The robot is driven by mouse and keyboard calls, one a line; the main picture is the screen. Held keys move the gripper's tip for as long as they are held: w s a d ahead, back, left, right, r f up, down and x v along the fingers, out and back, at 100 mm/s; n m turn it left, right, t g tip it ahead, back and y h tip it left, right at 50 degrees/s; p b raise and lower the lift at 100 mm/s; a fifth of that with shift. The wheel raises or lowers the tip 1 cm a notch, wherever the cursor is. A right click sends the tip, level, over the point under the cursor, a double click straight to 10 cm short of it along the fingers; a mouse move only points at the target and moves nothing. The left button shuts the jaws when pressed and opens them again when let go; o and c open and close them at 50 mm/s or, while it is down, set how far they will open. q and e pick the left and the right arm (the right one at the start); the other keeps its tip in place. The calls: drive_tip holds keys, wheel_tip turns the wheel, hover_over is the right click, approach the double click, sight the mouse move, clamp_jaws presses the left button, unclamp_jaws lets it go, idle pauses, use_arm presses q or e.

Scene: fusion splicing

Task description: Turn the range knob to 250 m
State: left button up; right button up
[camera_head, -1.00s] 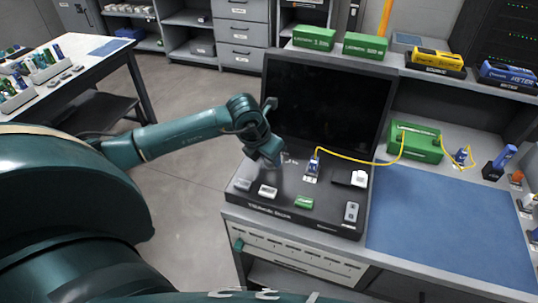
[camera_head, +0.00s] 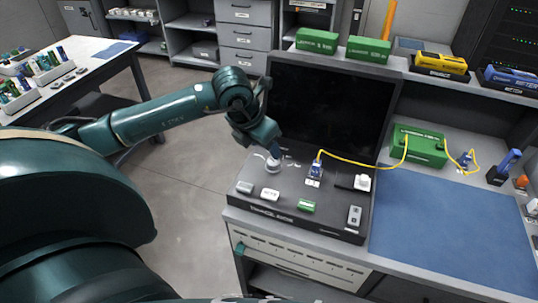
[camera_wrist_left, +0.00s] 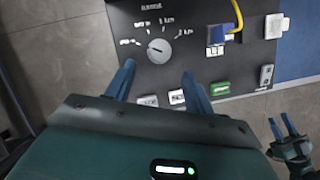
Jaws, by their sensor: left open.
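The range knob (camera_head: 273,165) is a round grey-white dial on the black tester panel (camera_head: 285,222). In the left wrist view the knob (camera_wrist_left: 158,48) shows fully, with white marks and labels arcing around its far and left sides. Some labels read in km; the others and the knob's exact setting are too small to tell. My left gripper (camera_head: 268,143) is just above the knob. In the wrist view my left gripper (camera_wrist_left: 158,72) is open and empty, its two blue fingers apart, pointing toward the knob. My right gripper (camera_wrist_left: 282,124) shows at the lower right, fingers apart and empty.
A dark screen (camera_head: 325,105) stands behind the panel. A yellow cable (camera_head: 360,160) runs from a blue connector (camera_head: 316,170) right of the knob to a green box (camera_head: 420,146). Small white and green buttons line the panel's front. The blue mat (camera_head: 450,230) is clear.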

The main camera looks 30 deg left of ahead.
use_arm(q)
drive_tip(key=v, duration=0.5)
drive_tip(key=shift+r, duration=0.3)
